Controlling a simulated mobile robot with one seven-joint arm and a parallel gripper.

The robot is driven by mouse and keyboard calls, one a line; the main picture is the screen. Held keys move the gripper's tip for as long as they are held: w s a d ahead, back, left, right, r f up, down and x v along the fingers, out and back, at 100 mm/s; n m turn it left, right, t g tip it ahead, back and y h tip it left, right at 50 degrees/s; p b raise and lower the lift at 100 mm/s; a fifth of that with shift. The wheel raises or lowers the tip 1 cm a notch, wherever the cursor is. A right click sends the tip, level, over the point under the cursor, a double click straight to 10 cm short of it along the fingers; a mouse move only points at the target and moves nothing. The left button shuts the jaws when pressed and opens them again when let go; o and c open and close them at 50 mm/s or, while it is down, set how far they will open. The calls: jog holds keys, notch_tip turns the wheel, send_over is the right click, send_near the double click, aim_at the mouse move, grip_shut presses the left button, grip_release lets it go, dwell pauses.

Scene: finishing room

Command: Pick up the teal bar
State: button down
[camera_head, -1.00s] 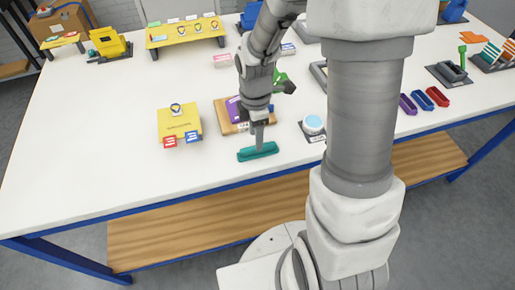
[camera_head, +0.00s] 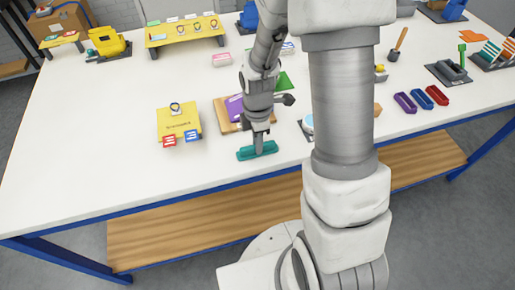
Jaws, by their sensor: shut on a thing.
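The teal bar (camera_head: 257,151) lies near the front edge of the white table, left of my large arm column. My gripper (camera_head: 258,148) points down onto the middle of the bar, with its fingers shut on it. The fingertips are small in this view and partly merge with the bar. I cannot tell whether the bar is touching the table or slightly above it.
Purple, blue and red trays (camera_head: 422,98) lie right. The white table front-left (camera_head: 90,160) is clear.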

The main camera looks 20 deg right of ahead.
dwell(0.5)
jog(key=shift+r, duration=0.55)
jog(key=r, duration=0.1)
jog(key=d+r, duration=0.1)
jog(key=r, duration=0.1)
jog(key=shift+s+r, duration=0.1)
jog(key=shift+r, duration=0.2)
jog(key=s+d+r, duration=0.4)
jog(key=d+r, duration=0.2)
jog(key=d, duration=0.3)
jog(key=shift+s+d+r, duration=0.15)
jog(key=shift+d, duration=0.25)
jog(key=c, duration=1.5)
grip_release()
grip_shut()
